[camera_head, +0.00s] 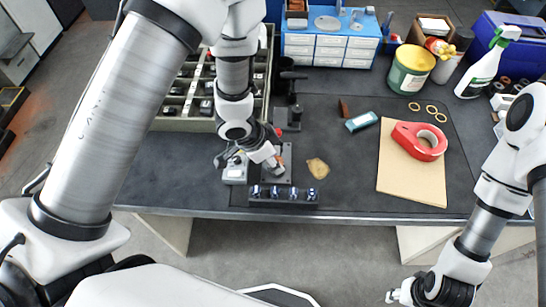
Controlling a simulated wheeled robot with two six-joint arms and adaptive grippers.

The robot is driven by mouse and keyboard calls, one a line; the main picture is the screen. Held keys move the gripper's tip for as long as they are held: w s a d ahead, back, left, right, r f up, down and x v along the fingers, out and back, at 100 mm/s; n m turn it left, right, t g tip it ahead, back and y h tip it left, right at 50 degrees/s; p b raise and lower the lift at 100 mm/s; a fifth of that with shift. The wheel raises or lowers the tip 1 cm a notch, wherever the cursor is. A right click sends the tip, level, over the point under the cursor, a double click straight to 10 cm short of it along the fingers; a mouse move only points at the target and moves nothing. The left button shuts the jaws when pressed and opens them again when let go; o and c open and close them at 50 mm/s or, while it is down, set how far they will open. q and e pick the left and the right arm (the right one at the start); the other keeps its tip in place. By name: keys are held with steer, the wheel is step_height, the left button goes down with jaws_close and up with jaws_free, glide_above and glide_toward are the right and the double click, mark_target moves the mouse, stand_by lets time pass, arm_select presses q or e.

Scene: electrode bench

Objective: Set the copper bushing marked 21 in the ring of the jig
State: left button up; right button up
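My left gripper (276,164) points down over a dark grey plate (284,178) that may be the jig. The gripper and wrist cover much of this plate, and no ring can be made out on it. The fingers are too small to show whether they are open or shut, or whether they hold anything. A dark rack (262,201) with several shiny round-ended pieces lies just in front of the plate. No copper bushing or number 21 can be made out. My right gripper (398,292) is low at the bottom right, away from the bench, its fingers unclear.
A grey box (235,172) stands left of the plate, and a tan piece (318,168) lies right of it. A compartment tray (190,122) stands behind left. The mat between is mostly clear.

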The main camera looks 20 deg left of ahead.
arm_select(q)
steer(key=shift+o, duration=0.8)
steer(key=v, duration=1.2)
steer(key=shift+w+d+r, duration=0.1)
steer(key=shift+r, duration=0.05)
step_height(320, 180, up, 5)
steer(key=p, duration=0.5)
steer(key=shift+p, duration=0.35)
